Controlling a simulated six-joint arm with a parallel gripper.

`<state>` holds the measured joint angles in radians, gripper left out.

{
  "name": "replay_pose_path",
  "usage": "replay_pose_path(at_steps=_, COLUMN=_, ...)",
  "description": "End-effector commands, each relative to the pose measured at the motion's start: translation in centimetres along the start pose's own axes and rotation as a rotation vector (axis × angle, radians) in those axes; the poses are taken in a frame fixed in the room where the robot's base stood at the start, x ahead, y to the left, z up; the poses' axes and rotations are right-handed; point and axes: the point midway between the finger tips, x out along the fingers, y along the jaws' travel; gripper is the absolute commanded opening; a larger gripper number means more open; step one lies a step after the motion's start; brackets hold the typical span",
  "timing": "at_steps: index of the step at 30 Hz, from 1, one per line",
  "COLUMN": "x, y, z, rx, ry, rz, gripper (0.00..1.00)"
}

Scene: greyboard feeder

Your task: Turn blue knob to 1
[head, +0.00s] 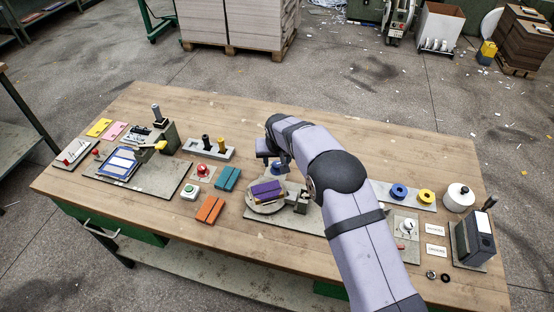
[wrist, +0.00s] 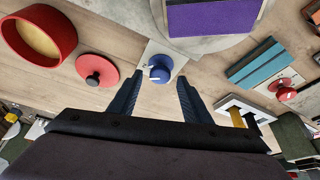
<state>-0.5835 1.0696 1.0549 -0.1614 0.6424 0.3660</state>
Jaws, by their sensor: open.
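The blue knob (wrist: 159,70) sits on a small light grey plate (wrist: 150,50) in the wrist view. A white pointer line shows on the knob; the marks on the plate are too small to read surely. My gripper (wrist: 157,80) is open, with its two dark fingers apart to either side of the knob's near side in the picture. Nothing is between the fingers in their grip. In the head view the blue knob (head: 277,168) shows only partly, under my gripper (head: 280,164), whose fingertips are hard to make out.
A round grey disc with a purple block (wrist: 212,15) is close beyond the knob. A red lid (wrist: 97,72) and a red ring-shaped bowl (wrist: 38,40) lie to the left, teal blocks (wrist: 258,62) to the right. Orange blocks (head: 210,209) lie near the table's front edge.

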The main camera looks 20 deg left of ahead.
Motion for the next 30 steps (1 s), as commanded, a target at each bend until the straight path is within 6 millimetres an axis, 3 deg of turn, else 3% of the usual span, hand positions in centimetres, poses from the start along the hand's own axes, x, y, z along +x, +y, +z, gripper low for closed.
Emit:
replay_pose_path(at_steps=14, x=0.95, y=0.03, z=0.02, rx=0.000, ry=0.001, rz=0.000, gripper=0.44)
replay_pose_path(at_steps=20, x=0.93, y=0.03, z=0.02, rx=0.000, ry=0.000, rz=0.000, gripper=0.03)
replay_pose_path(at_steps=30, x=0.96, y=0.08, z=0.03, rx=-0.025, ry=0.000, rz=-0.011, gripper=0.03)
